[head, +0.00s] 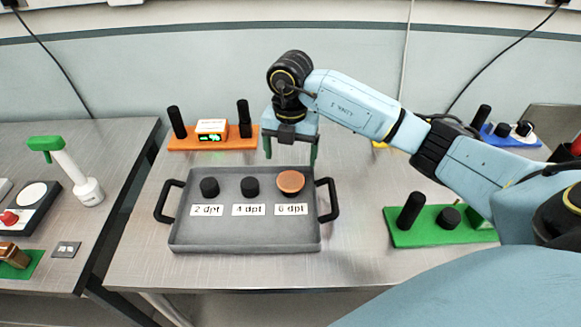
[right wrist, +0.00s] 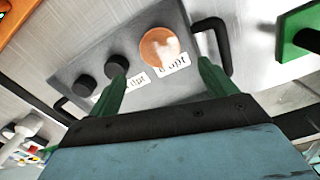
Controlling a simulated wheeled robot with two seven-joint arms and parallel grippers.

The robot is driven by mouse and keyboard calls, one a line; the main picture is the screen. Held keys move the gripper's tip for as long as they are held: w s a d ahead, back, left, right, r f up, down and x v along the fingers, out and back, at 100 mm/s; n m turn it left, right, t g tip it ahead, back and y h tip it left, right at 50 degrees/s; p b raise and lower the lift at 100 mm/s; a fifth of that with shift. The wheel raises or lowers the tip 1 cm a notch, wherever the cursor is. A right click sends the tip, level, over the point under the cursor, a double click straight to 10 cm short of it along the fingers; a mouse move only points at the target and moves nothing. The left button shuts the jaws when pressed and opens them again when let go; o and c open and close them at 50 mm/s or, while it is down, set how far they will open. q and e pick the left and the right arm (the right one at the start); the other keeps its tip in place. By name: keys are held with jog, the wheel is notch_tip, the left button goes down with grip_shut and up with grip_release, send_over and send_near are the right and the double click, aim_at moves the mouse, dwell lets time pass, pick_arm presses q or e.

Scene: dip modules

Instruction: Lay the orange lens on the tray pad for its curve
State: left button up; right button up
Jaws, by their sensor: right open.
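The orange lens (head: 291,181) lies on the rightmost pad of the grey tray (head: 245,238), above the label "6 dpt" (head: 291,209). It also shows in the right wrist view (right wrist: 160,47), with a pale glare on it. The "2 dpt" pad (head: 209,187) and the "4 dpt" pad (head: 250,186) are black and bare. My right gripper (head: 291,155) is open and empty, above and behind the tray's back edge. In the right wrist view its green fingers stand wide apart, with the lens beyond them. My left gripper is out of view.
An orange stand (head: 213,142) with black posts and a lit display is behind the tray. A green base (head: 445,237) with black posts is at the right, a blue one (head: 500,138) farther back. The left table holds a white-and-green device (head: 88,190).

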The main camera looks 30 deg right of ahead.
notch_tip(320, 180, up, 5)
jog(key=shift+f, duration=0.1)
